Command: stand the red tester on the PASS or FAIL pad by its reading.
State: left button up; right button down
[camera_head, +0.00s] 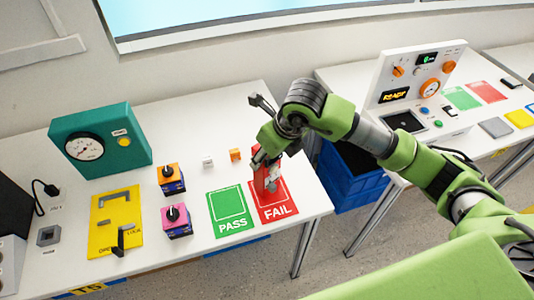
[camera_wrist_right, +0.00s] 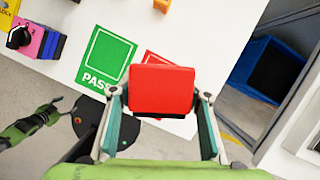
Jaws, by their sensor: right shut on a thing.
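My right gripper (camera_head: 264,160) is shut on the red tester (camera_head: 261,180), which also shows between the fingers in the right wrist view (camera_wrist_right: 161,90). The tester is roughly upright over the back part of the red FAIL pad (camera_head: 282,209). I cannot tell whether its base touches the pad. Its reading is not visible. The green PASS pad (camera_head: 230,224) lies bare just left of the FAIL pad. In the right wrist view a green arm of mine shows at the left edge; its dark end (camera_wrist_right: 50,106) is too small to read.
A teal meter box (camera_head: 115,140), a yellow board (camera_head: 102,222) with grey handles and two knob boxes (camera_head: 173,178) stand left of the pads. Small white (camera_head: 208,161) and orange (camera_head: 235,155) blocks sit behind. A gap with a blue crate (camera_head: 350,180) separates the right table.

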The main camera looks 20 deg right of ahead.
jog(key=shift+f, duration=0.1)
jog(key=c, duration=1.1)
grip_release()
jog(key=b+v, duration=0.1)
jog(key=v, duration=1.1)
jog(key=shift+b, duration=0.35)
